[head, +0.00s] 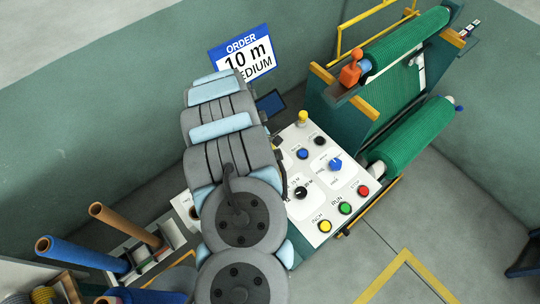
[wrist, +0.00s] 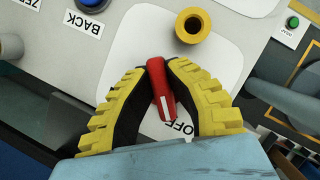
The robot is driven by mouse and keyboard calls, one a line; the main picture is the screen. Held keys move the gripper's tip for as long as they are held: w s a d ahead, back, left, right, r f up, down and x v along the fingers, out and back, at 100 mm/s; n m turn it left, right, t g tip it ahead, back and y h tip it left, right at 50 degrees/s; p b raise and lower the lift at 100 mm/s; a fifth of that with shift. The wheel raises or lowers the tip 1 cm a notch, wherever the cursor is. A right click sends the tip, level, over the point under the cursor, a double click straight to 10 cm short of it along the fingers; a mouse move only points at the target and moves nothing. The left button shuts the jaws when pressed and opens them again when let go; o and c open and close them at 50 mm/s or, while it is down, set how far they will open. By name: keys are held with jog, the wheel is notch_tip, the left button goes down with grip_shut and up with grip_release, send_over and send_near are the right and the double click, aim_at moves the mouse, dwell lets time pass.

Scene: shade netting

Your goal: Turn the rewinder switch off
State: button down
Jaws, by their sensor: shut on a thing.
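A red switch handle (wrist: 159,88) with a white line sits on the pale panel (wrist: 120,20) in the wrist view. The white-lined end points down in the picture, beside the printed word OFF, which is partly covered. My gripper (wrist: 160,72) has its yellow-and-black fingers on both sides of the handle and is shut on it. In the head view my own arm covers the gripper and the red switch. Whether this switch carries a rewinder label cannot be read.
In the wrist view a yellow round part (wrist: 192,25) stands just above the handle, with a green button (wrist: 292,22) at right. In the head view the control panel (head: 318,212) has several buttons and knobs, beside green netting rolls (head: 410,140). Upright tubes (head: 80,254) stand at lower left.

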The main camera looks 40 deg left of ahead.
jog(key=shift+n, duration=0.7)
jog(key=c, duration=1)
grip_release()
jog(key=shift+c, duration=0.2)
jog(key=shift+s+a+r, duration=0.1)
jog(key=shift+a+r, duration=0.1)
jog(key=shift+r, duration=0.25)
jog(key=v, duration=0.4)
jog(key=shift+s+a, duration=0.15)
jog(key=shift+s, duration=0.15)
jog(key=s+a, duration=0.7)
jog(key=a, duration=0.1)
jog(key=shift+a, duration=0.4)
jog(key=shift+s, duration=0.1)
